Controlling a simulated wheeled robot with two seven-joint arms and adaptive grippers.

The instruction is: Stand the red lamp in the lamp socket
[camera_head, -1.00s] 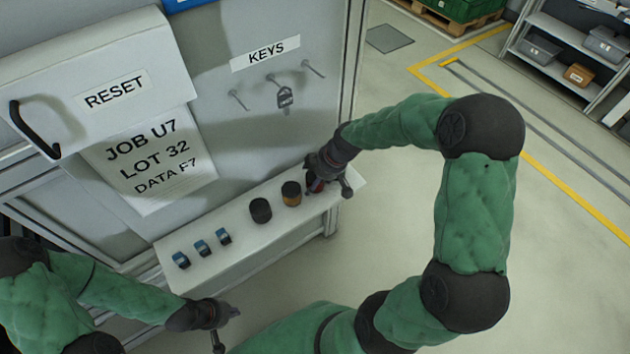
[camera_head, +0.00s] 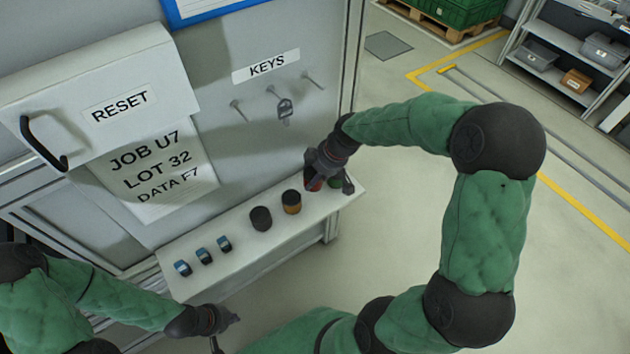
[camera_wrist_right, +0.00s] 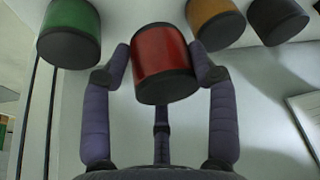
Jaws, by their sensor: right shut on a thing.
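The red lamp (camera_wrist_right: 162,58), a red cylinder with a black base, is held between the two fingers of my right gripper (camera_wrist_right: 165,72) in the right wrist view. In the head view my right gripper (camera_head: 326,185) is over the right end of the shelf, and only a bit of the red lamp (camera_head: 313,184) shows. I cannot tell whether its base touches the shelf. No socket can be clearly made out. My left gripper (camera_head: 226,330) is empty, fingers apart, in front of the shelf.
A green lamp (camera_wrist_right: 69,30), an amber lamp (camera_head: 291,202) and a dark cylinder (camera_head: 261,218) stand close by on the white shelf (camera_head: 240,268). Several small blue-and-black items (camera_head: 204,256) sit further left. A key (camera_head: 284,110) hangs on the panel behind.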

